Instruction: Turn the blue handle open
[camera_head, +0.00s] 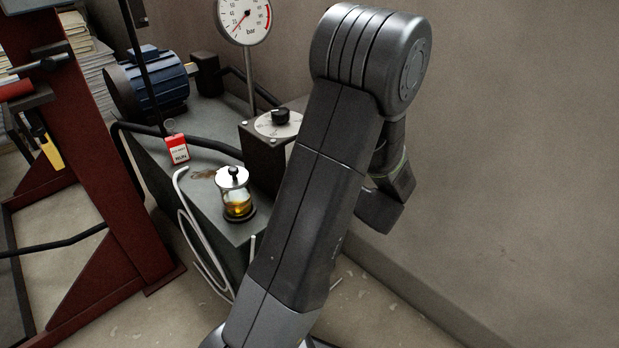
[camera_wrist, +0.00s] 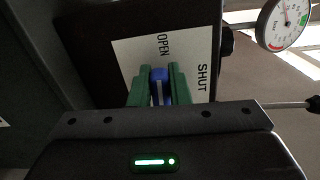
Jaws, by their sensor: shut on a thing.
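The blue handle (camera_wrist: 158,88) is in the middle of the wrist view, in front of a white plate (camera_wrist: 133,55) marked OPEN and SHUT. My gripper (camera_wrist: 158,84) has its two green fingers on either side of the handle, shut on it. The handle lies between the two words, pointing up in the picture. In the head view my own arm hides the handle and my fingertips.
A pressure gauge (camera_head: 244,18) stands on a post behind the machine, and also shows in the wrist view (camera_wrist: 285,22). A dial box (camera_head: 265,148), a glass oiler (camera_head: 236,197), a red tag (camera_head: 177,149) and a blue motor (camera_head: 151,84) sit left of my arm. A wall is at the right.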

